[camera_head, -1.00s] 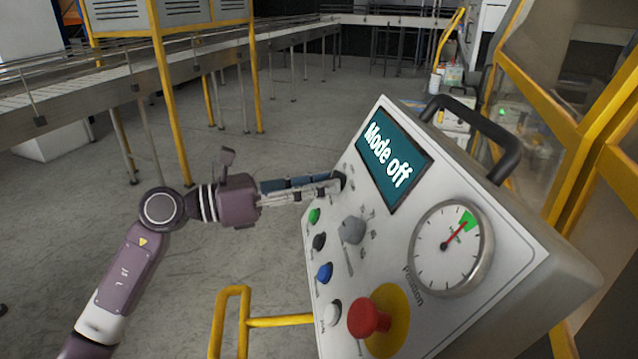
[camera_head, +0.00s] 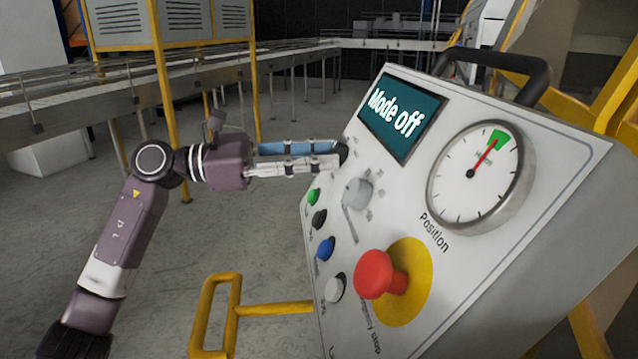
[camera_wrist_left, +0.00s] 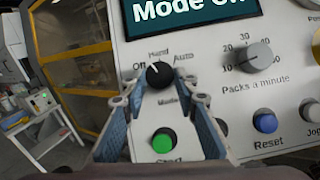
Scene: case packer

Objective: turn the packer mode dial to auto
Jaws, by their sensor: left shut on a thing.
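The black mode dial (camera_wrist_left: 160,75) sits on the control panel's sloping face, with the labels Off, Hand and Auto around it in the left wrist view. Its white mark points up and slightly left there. My left gripper (camera_wrist_left: 160,88) is shut on the dial, one finger on each side. In the head view my left gripper (camera_head: 338,155) reaches in from the left to the panel, and its fingertips hide most of the dial. The display (camera_head: 402,113) reads "Mode off". My right gripper is not in view.
A grey packs-a-minute knob (camera_head: 357,192) is close to the dial. Green (camera_head: 313,196), black, blue (camera_head: 325,248) and white buttons line the panel's near edge. A red emergency stop (camera_head: 375,275) and a round gauge (camera_head: 480,175) are further right. A yellow rail (camera_head: 215,310) stands below.

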